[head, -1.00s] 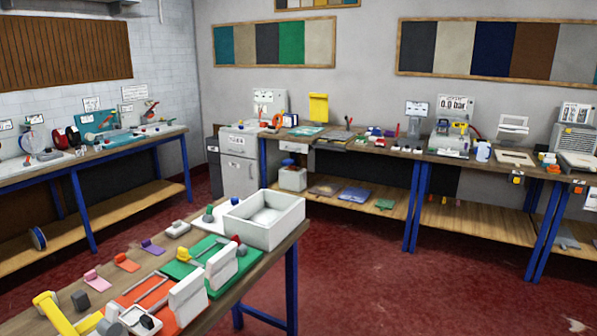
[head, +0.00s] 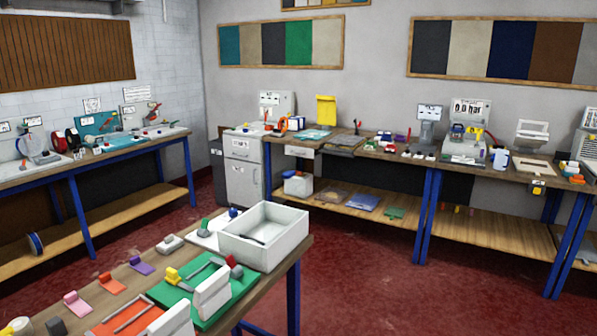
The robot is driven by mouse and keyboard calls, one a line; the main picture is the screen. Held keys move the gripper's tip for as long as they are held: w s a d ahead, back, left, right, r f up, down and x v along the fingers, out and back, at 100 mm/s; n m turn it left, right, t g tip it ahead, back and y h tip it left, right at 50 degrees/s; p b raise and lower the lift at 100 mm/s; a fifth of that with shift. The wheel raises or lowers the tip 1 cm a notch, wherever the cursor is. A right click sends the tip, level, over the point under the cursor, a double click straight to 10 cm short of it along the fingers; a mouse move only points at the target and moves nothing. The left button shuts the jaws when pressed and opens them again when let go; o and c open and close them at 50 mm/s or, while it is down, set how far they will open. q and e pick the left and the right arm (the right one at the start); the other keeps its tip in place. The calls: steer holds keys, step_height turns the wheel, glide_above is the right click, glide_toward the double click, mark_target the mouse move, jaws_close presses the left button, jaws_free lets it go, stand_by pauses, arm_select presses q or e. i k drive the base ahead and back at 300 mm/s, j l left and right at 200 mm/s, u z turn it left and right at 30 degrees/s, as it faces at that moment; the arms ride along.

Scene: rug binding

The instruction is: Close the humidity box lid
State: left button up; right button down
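I cannot tell for certain which thing is the humidity box. A white box-like thing with a raised frame or lid (head: 532,132) stands on the back bench at the right. A white container with a lid-like top (head: 298,184) sits on the shelf under the back bench. A white open-topped box (head: 292,222) stands at the far end of the near table, with a thin dark item (head: 252,239) inside; no lid shows on it. Neither of my grippers is in view.
The near table holds a green board (head: 240,284), an orange board (head: 108,325) and several small coloured blocks. The back bench (head: 408,160) carries several devices. Another bench (head: 100,158) runs along the left wall. Red floor (head: 370,290) is clear between the tables.

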mark_target(287, 174)
steer(key=i+l+u, duration=0.1)
steer(key=i, duration=0.3)
steer(key=i+l+u, duration=0.1)
steer(key=i, duration=0.35)
steer(key=i+l+u, duration=0.1)
steer(key=i+l, duration=0.25)
steer(key=i, duration=0.05)
